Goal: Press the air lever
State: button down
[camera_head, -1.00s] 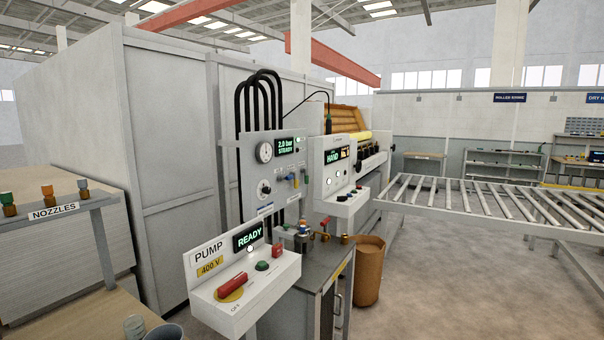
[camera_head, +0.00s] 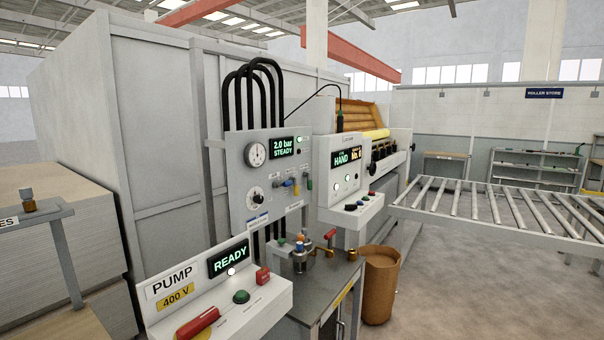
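A grey air panel (camera_head: 240,205) stands left of centre, with a round gauge (camera_head: 256,154) and a display (camera_head: 284,147) reading "2.0 bar STEADY". Below them are a black knob (camera_head: 255,198) and small coloured levers or fittings, one blue (camera_head: 289,183) and one green (camera_head: 309,184). A red-handled lever (camera_head: 330,235) stands on the low metal bench (camera_head: 325,288) beside a small metal fitting (camera_head: 300,259). The labels are too small to tell which one is the air lever. My gripper is not in view.
A pump box (camera_head: 215,300) with a "READY" display and red handle (camera_head: 198,322) juts out in front. A control box (camera_head: 346,170) reading "HAND" stands right of the air panel. A brown bin (camera_head: 379,285) and roller conveyor (camera_head: 500,210) are right. Floor at lower right is clear.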

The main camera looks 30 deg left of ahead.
aim_at(288, 183)
jog(key=i, duration=3)
jog(key=u, duration=3.05)
